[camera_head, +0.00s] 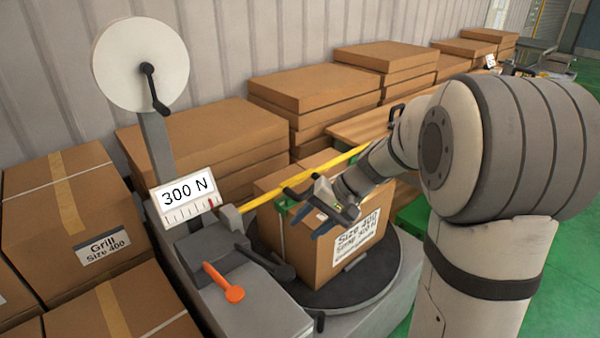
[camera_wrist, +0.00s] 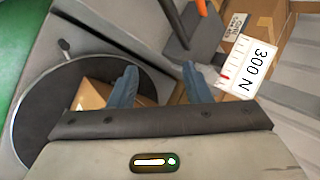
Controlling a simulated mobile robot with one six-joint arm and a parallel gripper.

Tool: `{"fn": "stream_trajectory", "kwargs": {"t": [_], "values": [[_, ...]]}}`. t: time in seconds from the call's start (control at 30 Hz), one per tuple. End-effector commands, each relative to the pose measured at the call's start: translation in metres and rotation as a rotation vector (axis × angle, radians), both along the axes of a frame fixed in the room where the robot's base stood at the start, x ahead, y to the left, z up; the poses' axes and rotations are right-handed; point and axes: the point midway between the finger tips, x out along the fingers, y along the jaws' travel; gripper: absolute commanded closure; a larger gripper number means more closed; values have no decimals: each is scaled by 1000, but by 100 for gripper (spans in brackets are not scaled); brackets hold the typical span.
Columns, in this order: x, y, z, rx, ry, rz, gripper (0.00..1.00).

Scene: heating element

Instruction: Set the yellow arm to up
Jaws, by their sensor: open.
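The yellow arm (camera_head: 262,198) is a long thin bar in the head view. It runs from a grey mount beside the 300 N scale to the right, low across the top of the cardboard box (camera_head: 312,262). Part of it is hidden behind my gripper. My gripper (camera_head: 312,216) has blue fingers and hangs over the box near the bar, apart and empty. I cannot tell whether it touches the bar. In the wrist view the fingers of my gripper (camera_wrist: 158,82) are spread, with the box (camera_wrist: 92,94) below. The bar is not clear there.
The box stands on a dark turntable (camera_head: 372,288). An orange lever (camera_head: 224,282) and a 300 N scale (camera_head: 187,199) are on the machine at left, under a post with a white disc (camera_head: 140,64). Stacked boxes (camera_head: 315,88) line the wall.

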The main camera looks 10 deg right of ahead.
Motion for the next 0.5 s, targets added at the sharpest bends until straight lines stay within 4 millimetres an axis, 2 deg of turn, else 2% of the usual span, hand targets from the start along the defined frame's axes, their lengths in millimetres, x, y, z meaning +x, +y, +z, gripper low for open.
{"fn": "stream_trajectory", "kwargs": {"t": [0.03,0.17,0.3,0.4,0.5], "values": [[24,-4,-8,69,4,-32,56],[82,-15,-23,247,-31,-112,56],[140,-40,-46,419,-98,-215,56],[174,-60,-61,515,-156,-287,56],[197,-79,-75,583,-208,-348,56]]}}
